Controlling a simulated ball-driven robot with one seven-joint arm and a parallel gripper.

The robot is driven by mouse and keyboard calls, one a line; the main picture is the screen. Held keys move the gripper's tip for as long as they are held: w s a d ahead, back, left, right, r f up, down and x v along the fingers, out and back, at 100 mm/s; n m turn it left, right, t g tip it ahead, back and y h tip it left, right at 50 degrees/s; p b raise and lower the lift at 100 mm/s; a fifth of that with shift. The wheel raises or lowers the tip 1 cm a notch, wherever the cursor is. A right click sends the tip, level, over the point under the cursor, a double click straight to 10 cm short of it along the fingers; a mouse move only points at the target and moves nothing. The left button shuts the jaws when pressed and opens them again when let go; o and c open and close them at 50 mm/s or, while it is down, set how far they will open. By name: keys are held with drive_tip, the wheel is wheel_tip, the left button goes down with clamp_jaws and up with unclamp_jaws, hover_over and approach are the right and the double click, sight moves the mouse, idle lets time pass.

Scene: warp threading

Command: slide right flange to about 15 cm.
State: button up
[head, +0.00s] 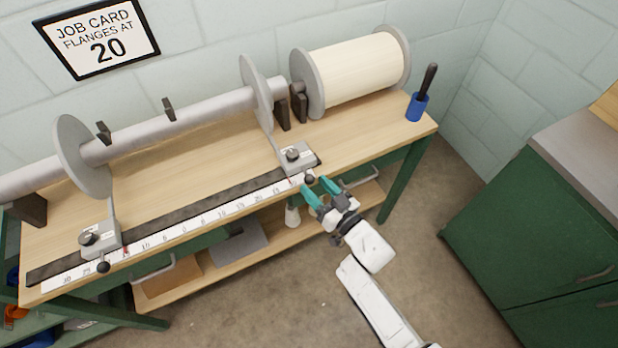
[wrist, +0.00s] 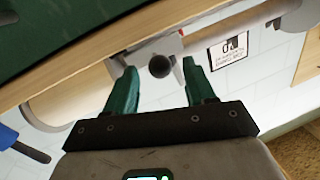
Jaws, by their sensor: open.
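The right flange (head: 257,92) is a grey disc on the horizontal beam tube (head: 215,108). An arm joins it to a grey carriage (head: 295,157) on the dark rail, with a black ball knob (head: 309,179) in front. The carriage stands near the right end of the white scale (head: 215,216); its exact reading is too small to tell. My gripper (head: 316,188) has green fingers, open and close to the knob. In the wrist view the knob (wrist: 160,66) shows between the spread fingertips, not gripped. The left flange (head: 82,155) and its carriage (head: 100,238) stand far left.
The job card (head: 97,38) on the wall reads "FLANGES AT 20". A cream warp roll (head: 355,68) lies behind, and a blue cup with a dark-handled tool (head: 417,106) stands at the bench's right end. A green cabinet (head: 535,235) is to the right, with open floor between.

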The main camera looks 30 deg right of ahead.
sight(309, 179)
drive_tip(key=shift+w+a, duration=0.2)
drive_tip(key=shift+w, duration=0.7)
drive_tip(key=shift+w+a, duration=0.15)
drive_tip(key=shift+w, duration=0.75)
drive_tip(key=shift+c, duration=0.2)
clamp_jaws()
